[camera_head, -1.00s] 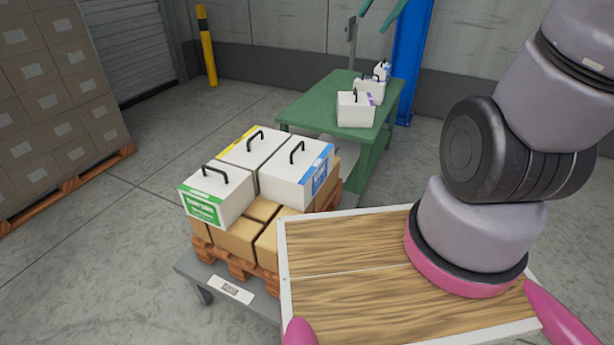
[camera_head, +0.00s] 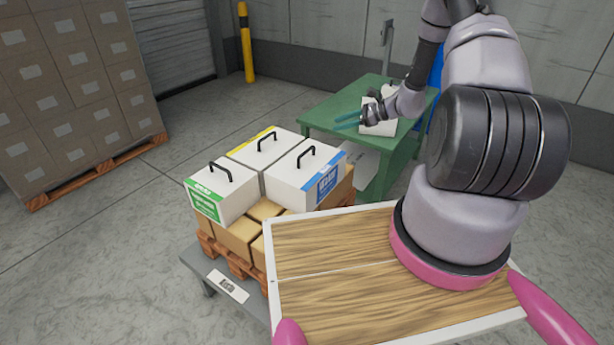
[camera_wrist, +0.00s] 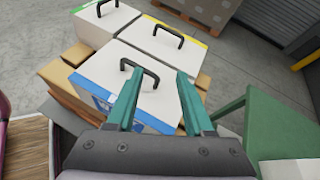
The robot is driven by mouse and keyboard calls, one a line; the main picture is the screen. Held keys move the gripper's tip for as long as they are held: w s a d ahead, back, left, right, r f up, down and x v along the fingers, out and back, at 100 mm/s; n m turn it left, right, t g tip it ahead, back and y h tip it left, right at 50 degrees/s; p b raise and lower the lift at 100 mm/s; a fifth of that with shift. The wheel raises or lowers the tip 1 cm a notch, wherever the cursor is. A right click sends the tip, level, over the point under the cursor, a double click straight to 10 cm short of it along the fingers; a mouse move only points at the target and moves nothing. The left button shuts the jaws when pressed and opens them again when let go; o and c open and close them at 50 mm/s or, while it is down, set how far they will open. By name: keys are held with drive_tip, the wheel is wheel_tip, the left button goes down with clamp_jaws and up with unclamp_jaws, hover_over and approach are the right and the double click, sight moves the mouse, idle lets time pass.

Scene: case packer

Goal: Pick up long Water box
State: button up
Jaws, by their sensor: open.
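The long Water box (camera_head: 296,182) is white with a blue label and a black top handle. It sits at the right of the box group on the pallet in the head view. In the wrist view the Water box (camera_wrist: 106,77) lies under and ahead of the fingers, its handle just beyond the left fingertip. My gripper (camera_head: 338,122) has teal fingers, spread and empty, up and to the right of the box in the head view. In the wrist view my gripper (camera_wrist: 158,75) appears above the box, apart from its handle.
A green-label box (camera_head: 222,192) and a yellow-label box (camera_head: 262,150) stand beside the Water box, on brown cartons (camera_head: 236,236). A green table (camera_head: 335,112) behind holds white boxes, partly hidden by my arm. A large carton stack (camera_head: 75,80) stands at left.

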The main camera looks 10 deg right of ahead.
sight(319, 156)
wheel_tip(319, 156, down, 10)
drive_tip(key=d+m+t, duration=0.2)
drive_tip(key=m, duration=0.1)
drive_tip(key=shift+m, duration=0.3)
drive_tip(key=x, duration=0.5)
drive_tip(key=shift+a+f, duration=0.2)
drive_tip(key=shift+a, duration=0.1)
drive_tip(key=x, duration=0.4)
drive_tip(key=shift+s+a+f, duration=0.2)
drive_tip(key=shift+s+a, duration=0.05)
drive_tip(key=shift+s, duration=0.05)
drive_tip(key=shift+w+a+f, duration=0.15)
drive_tip(key=shift+w+a, duration=0.05)
drive_tip(key=shift+w, duration=0.05)
clamp_jaws()
drive_tip(key=shift+w, duration=0.1)
